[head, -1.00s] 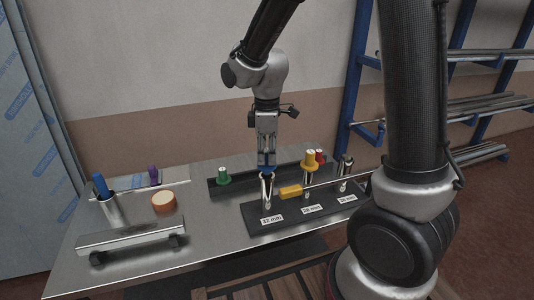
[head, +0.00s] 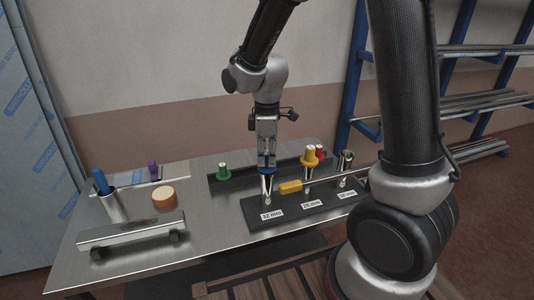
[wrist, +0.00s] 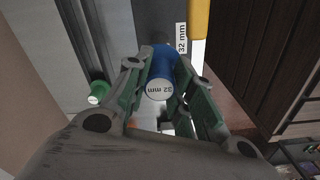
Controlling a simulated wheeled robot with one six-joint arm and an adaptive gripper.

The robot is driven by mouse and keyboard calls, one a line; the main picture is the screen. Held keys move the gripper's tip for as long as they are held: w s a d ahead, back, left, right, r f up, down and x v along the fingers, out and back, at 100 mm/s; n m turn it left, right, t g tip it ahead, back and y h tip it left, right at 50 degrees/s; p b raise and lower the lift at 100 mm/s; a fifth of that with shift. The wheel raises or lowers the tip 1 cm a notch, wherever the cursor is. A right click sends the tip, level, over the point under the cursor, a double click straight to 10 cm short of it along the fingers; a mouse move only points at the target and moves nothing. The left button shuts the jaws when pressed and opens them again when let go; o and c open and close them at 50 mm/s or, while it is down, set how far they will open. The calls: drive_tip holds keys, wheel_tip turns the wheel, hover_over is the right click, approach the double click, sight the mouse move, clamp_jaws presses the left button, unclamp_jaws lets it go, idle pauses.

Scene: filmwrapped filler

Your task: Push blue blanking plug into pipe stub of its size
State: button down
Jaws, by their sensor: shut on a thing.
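My gripper (head: 267,163) is shut on the blue blanking plug (head: 267,170), directly above the pipe stub (head: 267,190) labelled 32 mm. In the wrist view the blue plug (wrist: 162,62) sits between my two fingers (wrist: 160,88), and its pale end face reads 32 mm. The plug looks upright and in line with the stub, at its upper end. The stub's mouth is hidden, so I cannot tell how far the plug is inside it. Two other labelled stubs stand to the right on the same dark base (head: 292,220).
A yellow plug (head: 310,159) and a red plug (head: 319,151) are behind right, a green plug (head: 223,172) behind left. A yellow-handled rod (head: 290,187) is close to the stub's right side. A tape roll (head: 164,197) and a holder (head: 112,205) stand left.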

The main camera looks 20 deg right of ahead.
drive_tip(key=shift+f, duration=0.55)
drive_tip(key=c, duration=0.7)
unclamp_jaws()
drive_tip(key=shift+r, duration=4.05)
